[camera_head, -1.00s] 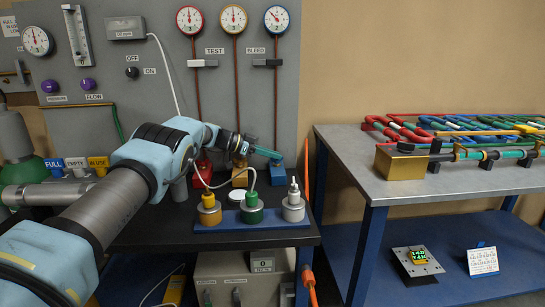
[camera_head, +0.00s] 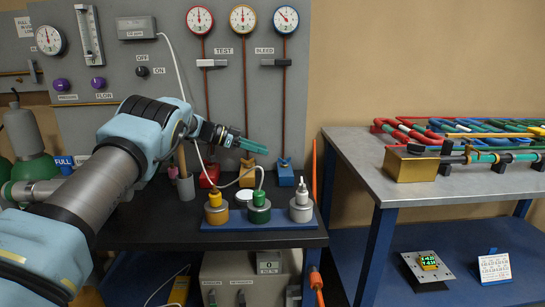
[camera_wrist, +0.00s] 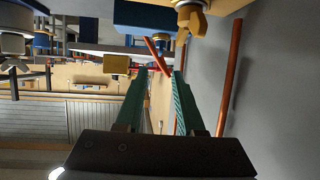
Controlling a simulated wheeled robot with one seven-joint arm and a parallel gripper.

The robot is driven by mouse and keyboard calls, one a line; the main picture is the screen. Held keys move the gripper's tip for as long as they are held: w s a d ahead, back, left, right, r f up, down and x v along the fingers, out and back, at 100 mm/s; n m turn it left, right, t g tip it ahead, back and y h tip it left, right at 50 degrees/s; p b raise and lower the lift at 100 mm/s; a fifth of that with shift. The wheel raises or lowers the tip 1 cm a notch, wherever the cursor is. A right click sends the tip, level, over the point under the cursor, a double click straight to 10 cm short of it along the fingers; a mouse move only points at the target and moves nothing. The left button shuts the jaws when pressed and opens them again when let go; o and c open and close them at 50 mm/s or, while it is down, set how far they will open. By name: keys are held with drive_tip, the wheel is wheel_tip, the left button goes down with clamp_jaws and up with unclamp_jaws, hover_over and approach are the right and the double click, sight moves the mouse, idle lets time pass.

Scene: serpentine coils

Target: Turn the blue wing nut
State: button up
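The blue block (camera_head: 285,178) stands at the foot of the right-hand pipe, below the blue gauge. A small blue piece on its top (camera_head: 283,162) looks like the blue wing nut, but it is too small to be sure. My gripper (camera_head: 264,148) is up and left of it, apart from it. Its two green fingers are open and empty in the wrist view (camera_wrist: 160,74). There a blue block (camera_wrist: 145,14) shows beyond the fingertips, with a small fitting (camera_wrist: 161,42) beside it. A yellow wing nut (camera_wrist: 191,20) is nearer, at the top.
A yellow block (camera_head: 250,178) and a red block (camera_head: 209,176) stand left of the blue one. Several capped canisters stand on a blue tray (camera_head: 258,227) in front. Vertical pipes (camera_head: 283,100) run close behind the gripper. A metal bench (camera_head: 360,155) is to the right.

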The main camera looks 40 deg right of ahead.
drive_tip(key=shift+v, duration=1.4)
drive_tip(key=shift+s, duration=0.15)
